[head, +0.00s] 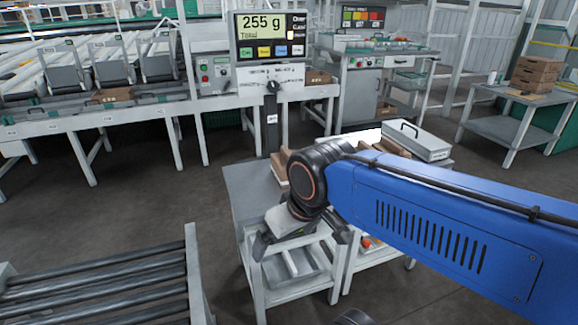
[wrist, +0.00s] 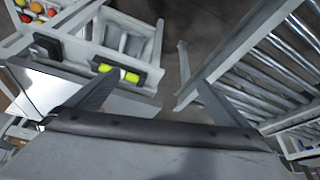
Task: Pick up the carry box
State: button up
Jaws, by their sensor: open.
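A closed grey box with a dark handle on its lid, which looks like the carry box (head: 420,144), sits at the back right of the worktable in the head view. My gripper (head: 300,243) points down over the near left part of the table, to the left of and nearer than the box. In the wrist view my gripper (wrist: 156,82) has its two fingers spread wide with nothing between them. I cannot make out the box for certain in the wrist view.
Brown cartons stand beside the box, partly hidden by my blue arm. An open grey tray (head: 288,266) lies below my gripper. A roller conveyor (head: 95,275) is at the near left. A scale display (head: 271,38) reads 255 g. Tomatoes (wrist: 36,8) show in the wrist view.

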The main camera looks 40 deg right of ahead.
dwell(0.4)
notch_tip(320, 180, up, 13)
jog(key=m+g, duration=0.5)
jog(key=m, duration=1.6)
send_over(289, 153)
notch_tip(289, 153, down, 11)
jog(key=shift+d+r, duration=0.1)
jog(key=shift+w+f, duration=0.2)
jog(key=shift+f, duration=2.55)
jog(key=c, duration=0.9)
jog(key=shift+r, duration=0.2)
jog(key=shift+c, duration=0.2)
